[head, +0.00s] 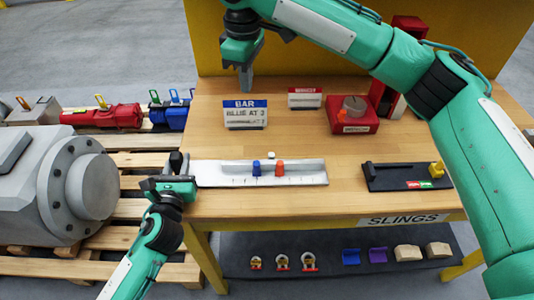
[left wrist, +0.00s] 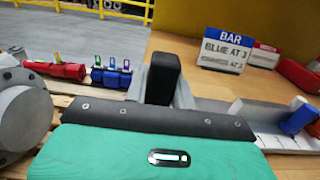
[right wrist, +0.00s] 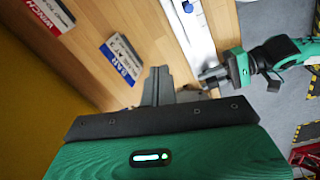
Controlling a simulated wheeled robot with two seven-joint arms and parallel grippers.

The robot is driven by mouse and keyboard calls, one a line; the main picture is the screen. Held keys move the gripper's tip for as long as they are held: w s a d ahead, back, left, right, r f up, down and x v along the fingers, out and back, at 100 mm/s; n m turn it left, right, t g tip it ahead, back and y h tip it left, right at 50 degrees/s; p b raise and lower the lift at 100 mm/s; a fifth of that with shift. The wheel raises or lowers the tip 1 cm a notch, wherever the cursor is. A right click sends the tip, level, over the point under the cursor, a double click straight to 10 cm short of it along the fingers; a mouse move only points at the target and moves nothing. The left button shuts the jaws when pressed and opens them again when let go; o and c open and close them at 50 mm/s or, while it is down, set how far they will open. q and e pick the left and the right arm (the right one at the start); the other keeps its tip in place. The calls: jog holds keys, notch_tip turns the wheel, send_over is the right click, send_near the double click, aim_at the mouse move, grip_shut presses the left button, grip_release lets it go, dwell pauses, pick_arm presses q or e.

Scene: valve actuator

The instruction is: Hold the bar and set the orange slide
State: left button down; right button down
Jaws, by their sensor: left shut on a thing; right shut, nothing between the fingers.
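The white bar (head: 215,172) lies along the table's front edge, with tick marks on its face. A blue slide (head: 256,168) and, just to its right, an orange slide (head: 280,169) stand near its middle. My left gripper (head: 174,182) is shut on the black handle (head: 176,160) at the bar's left end; the handle shows between the fingers in the left wrist view (left wrist: 163,79). My right gripper (head: 245,79) is shut and empty, raised above the table's back left, behind the BAR card (head: 245,120). In the left wrist view the card's upper line appears to read "BLUE AT 3"; its lower line is unclear.
A red-labelled card (head: 305,97) and a red box with a round grey dial (head: 353,114) stand at the back. A dark tray (head: 395,180) with a yellow piece lies at right. Bare wood separates the bar from the cards. Several fittings lie on the shelf below.

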pick_arm(q)
jog(key=shift+r, duration=0.1)
pick_arm(e)
jog(key=s+f+g+h, duration=0.1)
jog(key=s+f+h, duration=0.35)
jog(key=f, duration=0.35)
send_near(289, 164)
jog(key=shift+n+g, duration=0.3)
jog(key=f, duration=0.2)
jog(key=a+f, duration=0.1)
jog(key=f, duration=0.2)
jog(key=shift+s+a+f, duration=0.3)
jog(key=shift+a, duration=0.1)
jog(key=shift+d, duration=0.1)
jog(key=d, duration=0.5)
jog(key=shift+d, duration=0.2)
jog(key=v, duration=1)
